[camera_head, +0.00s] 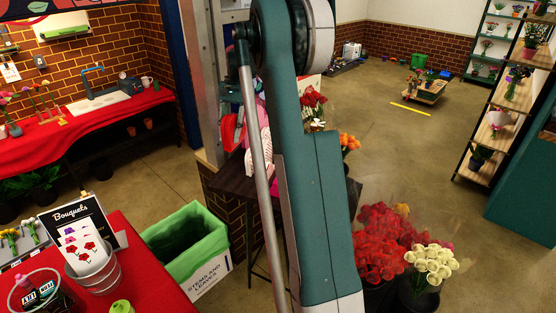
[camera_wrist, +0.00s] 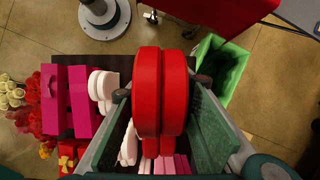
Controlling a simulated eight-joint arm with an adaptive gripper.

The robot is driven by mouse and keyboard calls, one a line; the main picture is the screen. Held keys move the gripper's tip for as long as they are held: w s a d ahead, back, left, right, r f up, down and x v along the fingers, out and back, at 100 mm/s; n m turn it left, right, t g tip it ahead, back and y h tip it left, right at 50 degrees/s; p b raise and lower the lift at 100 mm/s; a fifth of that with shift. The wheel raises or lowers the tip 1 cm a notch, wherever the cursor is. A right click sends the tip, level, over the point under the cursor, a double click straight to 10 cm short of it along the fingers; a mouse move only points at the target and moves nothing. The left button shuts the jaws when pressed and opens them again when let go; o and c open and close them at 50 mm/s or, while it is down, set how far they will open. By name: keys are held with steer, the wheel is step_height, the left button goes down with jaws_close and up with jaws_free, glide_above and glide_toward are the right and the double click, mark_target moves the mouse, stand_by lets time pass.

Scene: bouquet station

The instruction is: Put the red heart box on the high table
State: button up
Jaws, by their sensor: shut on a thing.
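The red heart box (camera_wrist: 147,88) is in the middle of the wrist view, seen as two rounded red parts side by side. My gripper (camera_wrist: 162,92) is shut on it, with one green-padded finger on each side. In the head view a red shape (camera_head: 228,135), which looks like the held box, shows left of my arm over the high table. The dark high table (camera_head: 233,184) also shows below the box in the wrist view (camera_wrist: 116,66). Whether the box touches the tabletop cannot be told. My arm hides much of the tabletop in the head view.
Magenta boxes (camera_wrist: 80,100) and white heart-shaped boxes (camera_wrist: 100,90) stand on the table left of the held box. Pink pieces (camera_wrist: 165,165) lie below it. A green-lined bin (camera_head: 188,243) stands beside the table; buckets of red flowers (camera_head: 380,240) stand to the right.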

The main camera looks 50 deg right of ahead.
steer(key=shift+f, duration=0.1)
stand_by(0.3)
glide_above(236, 180)
step_height(236, 180, down, 14)
steer(key=shift+p, duration=0.35)
steer(key=shift+s, duration=0.1)
stand_by(0.3)
steer(key=shift+f, duration=1.9)
steer(key=shift+f, duration=0.1)
steer(key=o, duration=0.6)
steer(key=shift+f, duration=0.1)
steer(key=o, duration=0.4)
steer(key=shift+r, duration=0.2)
